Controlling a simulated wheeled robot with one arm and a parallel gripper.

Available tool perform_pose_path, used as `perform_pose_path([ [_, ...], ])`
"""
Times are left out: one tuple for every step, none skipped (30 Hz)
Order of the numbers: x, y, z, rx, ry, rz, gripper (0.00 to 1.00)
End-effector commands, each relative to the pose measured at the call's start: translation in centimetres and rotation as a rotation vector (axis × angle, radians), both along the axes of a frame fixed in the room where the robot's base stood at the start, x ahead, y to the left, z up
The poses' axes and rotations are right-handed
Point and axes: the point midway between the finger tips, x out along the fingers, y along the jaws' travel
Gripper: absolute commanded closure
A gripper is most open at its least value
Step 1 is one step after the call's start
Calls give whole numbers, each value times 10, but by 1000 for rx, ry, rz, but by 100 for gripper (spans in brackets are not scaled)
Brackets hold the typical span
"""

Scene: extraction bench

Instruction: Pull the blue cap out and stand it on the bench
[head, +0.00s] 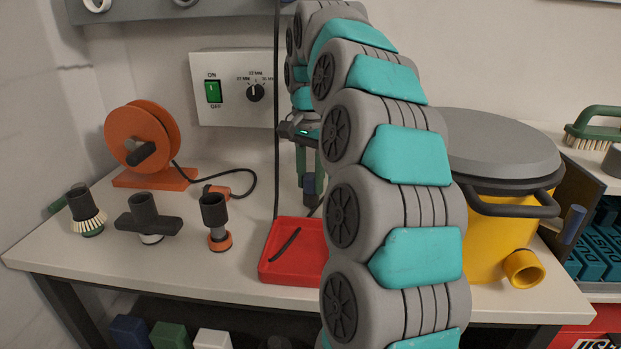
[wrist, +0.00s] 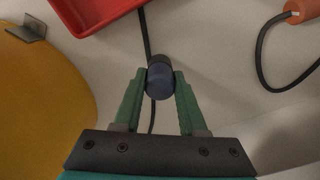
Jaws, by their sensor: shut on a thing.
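My gripper (head: 308,176) is behind my arm in the head view, pointing down over the bench. In the wrist view its green fingers (wrist: 159,88) are shut on the blue cap (wrist: 160,80), a short dark-blue cylinder with a black end. The cap also shows as a small blue piece (head: 308,187) at the fingertips in the head view. I cannot tell whether its lower end touches anything. The white bench (head: 235,268) lies beneath.
A red tray (head: 283,277) is at the bench front. A yellow bucket (head: 488,232) with a grey lid stands right. Several black fittings, including one with an orange base (head: 217,242), stand left, near an orange reel (head: 140,140). A dark cord (wrist: 146,32) passes by the cap.

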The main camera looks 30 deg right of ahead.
Motion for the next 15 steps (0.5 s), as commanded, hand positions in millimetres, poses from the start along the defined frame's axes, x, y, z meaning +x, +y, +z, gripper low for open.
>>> perform_pose_path([
  [0,0,-1,0,0,0,100],
  [0,0,-2,0,0,0,100],
  [0,0,-3,0,0,0,100],
  [0,0,-3,0,0,0,100],
  [0,0,-4,0,0,0,100],
  [0,0,-5,0,0,0,100],
  [0,0,-5,0,0,0,100],
  [0,0,-6,0,0,-1,100],
  [0,0,-5,0,0,0,57],
  [0,0,-5,0,0,0,54],
  [0,0,-5,0,0,0,50],
  [0,0,-5,0,0,0,46],
  [0,0,-5,0,0,0,42],
  [0,0,-5,0,0,0,39],
  [0,0,-5,0,0,0,34],
])
